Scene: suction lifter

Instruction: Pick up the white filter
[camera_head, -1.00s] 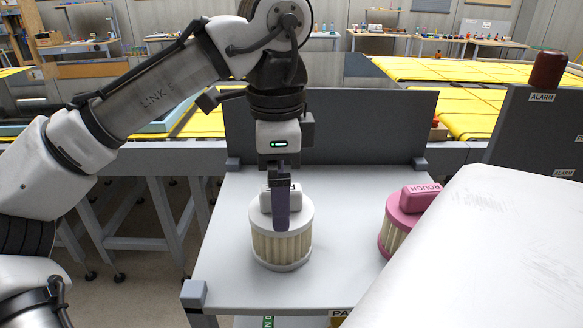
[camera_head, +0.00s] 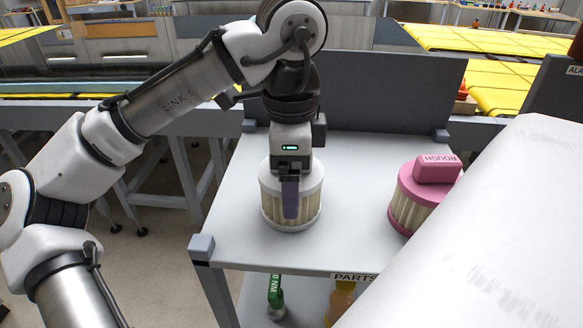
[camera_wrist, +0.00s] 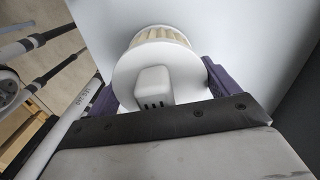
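The white filter (camera_head: 270,205) stands upright on the grey table (camera_head: 350,200), with a pleated cream body between white end caps. My gripper (camera_head: 291,208) is directly above it, pointing down, with one purple finger in front of the filter's side. The wrist view shows the filter's round white cap and block handle (camera_wrist: 153,86) between my two widely spaced fingers (camera_wrist: 163,88). The gripper is open around the filter; I cannot tell whether either finger touches it. In the head view the handle is hidden behind the gripper.
A pink filter (camera_head: 420,190) marked ROUGH stands to the right on the same table. A large white surface (camera_head: 480,240) covers the lower right. A raised grey panel (camera_head: 390,95) closes the table's back. A green bottle (camera_head: 275,295) is on the shelf below.

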